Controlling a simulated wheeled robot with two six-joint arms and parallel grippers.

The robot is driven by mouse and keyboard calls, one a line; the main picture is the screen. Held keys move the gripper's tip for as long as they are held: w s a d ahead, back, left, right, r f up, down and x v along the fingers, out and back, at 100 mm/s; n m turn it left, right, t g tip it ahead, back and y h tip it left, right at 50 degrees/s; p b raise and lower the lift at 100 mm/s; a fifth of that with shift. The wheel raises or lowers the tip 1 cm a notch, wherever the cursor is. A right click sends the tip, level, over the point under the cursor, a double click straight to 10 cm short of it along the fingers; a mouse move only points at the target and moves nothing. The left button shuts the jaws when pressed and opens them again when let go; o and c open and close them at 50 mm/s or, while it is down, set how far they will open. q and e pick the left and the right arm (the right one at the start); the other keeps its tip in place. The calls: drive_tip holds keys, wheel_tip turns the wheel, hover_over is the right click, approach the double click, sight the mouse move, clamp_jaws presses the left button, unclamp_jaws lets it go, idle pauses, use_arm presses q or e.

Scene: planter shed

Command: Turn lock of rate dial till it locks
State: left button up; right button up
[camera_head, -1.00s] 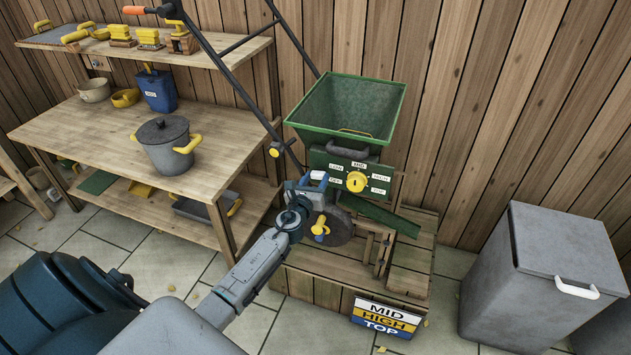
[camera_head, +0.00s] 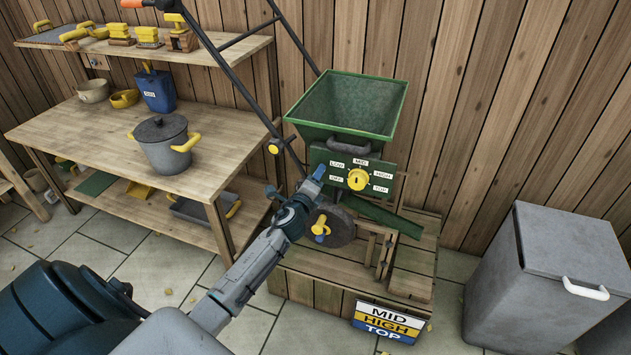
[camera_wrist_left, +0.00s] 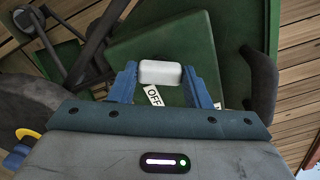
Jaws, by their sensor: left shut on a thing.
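The rate dial (camera_head: 357,180) is a round yellow knob with a dark middle on the green panel of the hopper machine (camera_head: 325,160). White labels OFF, LOW, MID, HIGH and TOP curve around it; its setting is too small to tell. My left gripper (camera_head: 315,178) is left of the dial near the OFF label. In the left wrist view its blue fingers are shut on a small pale block (camera_wrist_left: 160,72). I cannot tell whether this block is the dial's lock. The OFF label (camera_wrist_left: 153,96) shows just below the block; the yellow dial is not visible there. My right gripper is out of view.
A dark wheel with a yellow knob (camera_head: 320,229) sits below my gripper. A sign (camera_head: 387,320) reading MID, HIGH, TOP leans at the wooden base, HIGH on yellow. A grey bin (camera_head: 510,280) stands right; a workbench (camera_head: 100,130) with a pot stands left.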

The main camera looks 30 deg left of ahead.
use_arm(q)
drive_tip(key=shift+f+n+b, duration=0.1)
drive_tip(key=shift+n+b, duration=1.05)
drive_tip(key=shift+n, duration=1.55)
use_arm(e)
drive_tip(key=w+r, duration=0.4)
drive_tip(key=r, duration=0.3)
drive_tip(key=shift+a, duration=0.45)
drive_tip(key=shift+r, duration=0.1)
use_arm(q)
drive_tip(key=o, duration=1)
drive_tip(key=b+v, duration=0.1)
drive_tip(key=v, duration=1)
drive_tip(key=shift+a, duration=0.1)
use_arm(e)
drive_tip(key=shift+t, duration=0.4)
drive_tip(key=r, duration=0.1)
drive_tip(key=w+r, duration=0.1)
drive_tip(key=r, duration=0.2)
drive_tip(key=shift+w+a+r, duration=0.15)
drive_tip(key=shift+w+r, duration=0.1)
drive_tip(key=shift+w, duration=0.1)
